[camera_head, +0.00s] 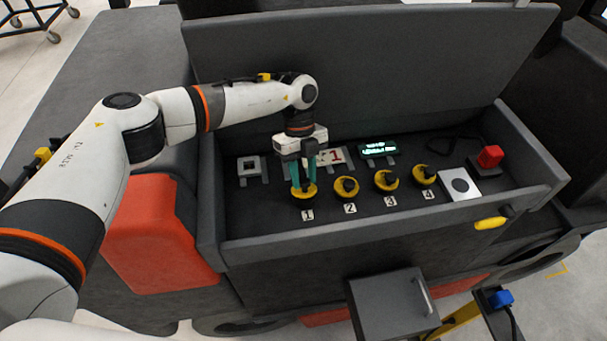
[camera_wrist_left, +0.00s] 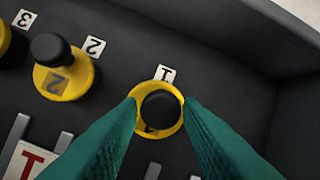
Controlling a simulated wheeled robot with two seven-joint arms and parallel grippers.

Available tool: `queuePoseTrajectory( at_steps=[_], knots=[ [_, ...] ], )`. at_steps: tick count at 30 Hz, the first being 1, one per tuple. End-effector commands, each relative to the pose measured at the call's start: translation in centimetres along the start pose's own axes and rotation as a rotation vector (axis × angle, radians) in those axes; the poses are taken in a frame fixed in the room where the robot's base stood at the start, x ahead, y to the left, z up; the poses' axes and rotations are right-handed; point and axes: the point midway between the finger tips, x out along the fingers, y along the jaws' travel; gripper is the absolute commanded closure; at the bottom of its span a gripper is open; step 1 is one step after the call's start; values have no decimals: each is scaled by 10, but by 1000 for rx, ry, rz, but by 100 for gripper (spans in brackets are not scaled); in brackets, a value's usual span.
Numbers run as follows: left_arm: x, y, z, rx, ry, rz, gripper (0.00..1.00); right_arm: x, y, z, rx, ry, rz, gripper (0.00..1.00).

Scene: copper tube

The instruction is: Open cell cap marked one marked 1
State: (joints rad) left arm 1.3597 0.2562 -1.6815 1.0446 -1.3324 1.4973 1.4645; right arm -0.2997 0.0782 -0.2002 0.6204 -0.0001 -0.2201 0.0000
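The cell cap marked 1 (camera_head: 305,199) is a yellow disc with a black knob, at the left end of a row of similar caps inside the open box. A "1" label (camera_head: 307,215) lies just in front of it. My left gripper (camera_head: 303,186) points down over this cap, its green fingers on either side of it. In the left wrist view, the black knob of cap 1 (camera_wrist_left: 160,110) sits between the two fingertips, with yellow rim showing beside it. The fingers stand apart with gaps to the knob; whether they touch the rim is unclear. My right gripper is not in view.
Caps 2 (camera_head: 346,187), 3 (camera_head: 386,180) and 4 (camera_head: 424,174) stand to the right. A lit display (camera_head: 379,148) stands behind. The box's front wall (camera_head: 390,222) is close.

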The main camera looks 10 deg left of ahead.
Motion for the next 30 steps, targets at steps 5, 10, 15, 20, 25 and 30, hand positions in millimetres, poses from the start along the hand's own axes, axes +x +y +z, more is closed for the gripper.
queuePoseTrajectory(
  at_steps=[5,10,15,20,25,30],
  knots=[
    [0,0,0,0,1,0,51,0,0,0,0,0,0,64],
    [0,0,0,0,1,-1,51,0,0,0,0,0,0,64],
    [1,0,0,-1,1,-1,51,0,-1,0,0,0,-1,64],
    [0,-1,2,0,18,3,51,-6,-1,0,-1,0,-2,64],
    [0,-4,7,0,99,32,51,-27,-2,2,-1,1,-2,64],
    [8,-6,13,1,231,85,51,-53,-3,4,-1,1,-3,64]
  ],
)
